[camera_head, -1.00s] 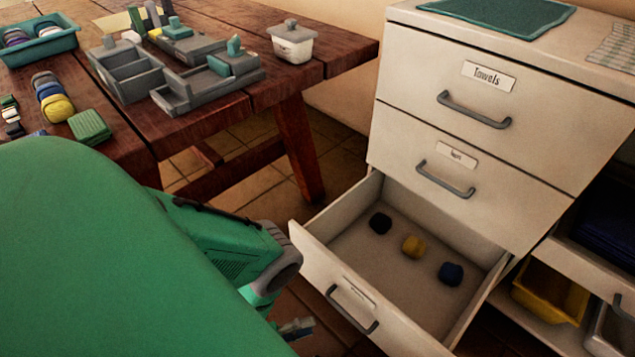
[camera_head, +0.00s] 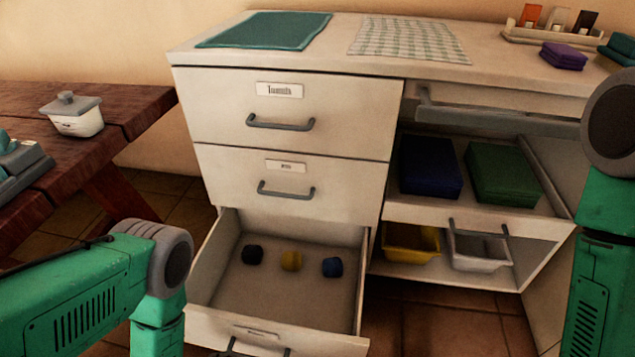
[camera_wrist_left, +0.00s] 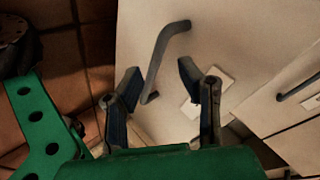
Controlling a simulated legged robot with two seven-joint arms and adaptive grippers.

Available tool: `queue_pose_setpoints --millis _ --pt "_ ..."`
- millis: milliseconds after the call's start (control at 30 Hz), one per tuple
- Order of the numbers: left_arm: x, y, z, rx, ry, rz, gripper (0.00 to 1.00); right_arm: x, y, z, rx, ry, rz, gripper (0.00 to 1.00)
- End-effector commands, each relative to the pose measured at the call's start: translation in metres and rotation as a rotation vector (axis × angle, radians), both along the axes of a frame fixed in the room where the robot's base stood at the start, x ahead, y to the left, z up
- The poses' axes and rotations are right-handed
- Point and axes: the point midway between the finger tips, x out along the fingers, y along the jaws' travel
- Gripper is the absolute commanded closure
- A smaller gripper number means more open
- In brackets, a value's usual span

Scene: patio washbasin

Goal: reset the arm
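My left gripper (camera_wrist_left: 158,76) shows in the left wrist view with its two fingers spread apart and nothing between them that I can see held. A grey drawer handle (camera_wrist_left: 170,45) on a pale drawer front (camera_wrist_left: 215,40) lies just beyond the fingertips; I cannot tell whether they touch. In the head view my green left arm (camera_head: 85,290) comes in at the lower left and its gripper is out of frame. My green right arm (camera_head: 600,230) shows at the right edge; its gripper is out of frame.
The open bottom drawer (camera_head: 285,290) holds a yellow item between two dark ones and juts out near my left arm. The white cabinet (camera_head: 290,160) has two shut drawers above it. Shelves on the right hold folded towels (camera_head: 430,165) and a yellow bin (camera_head: 410,245). A wooden table (camera_head: 130,100) stands left.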

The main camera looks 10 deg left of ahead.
Motion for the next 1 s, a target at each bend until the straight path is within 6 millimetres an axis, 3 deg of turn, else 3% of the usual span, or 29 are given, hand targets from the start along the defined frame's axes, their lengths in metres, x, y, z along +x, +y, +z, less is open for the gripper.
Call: queue_pose_setpoints --millis 67,167,300,600,1000 --pt "0.003 0.001 0.024 -0.081 0.172 0.151 0.68 0.0 0.0 0.0 0.0 0.0 0.0 0.6" --pt "-0.011 0.005 0.053 -0.162 0.372 0.356 0.68 0.0 0.0 0.0 0.0 0.0 0.0 0.6" --pt "-0.039 0.009 0.093 -0.229 0.573 0.607 0.68 0.0 0.0 0.0 0.0 0.0 0.0 0.6" --pt "-0.109 0.016 0.175 -0.273 0.84 1.056 0.68 0.0 0.0 0.0 0.0 0.0 0.0 0.6" --pt "-0.111 0.016 0.26 -0.273 0.846 1.067 0.68 0.0 0.0 0.086 0.0 0.0 0.0 0.6"
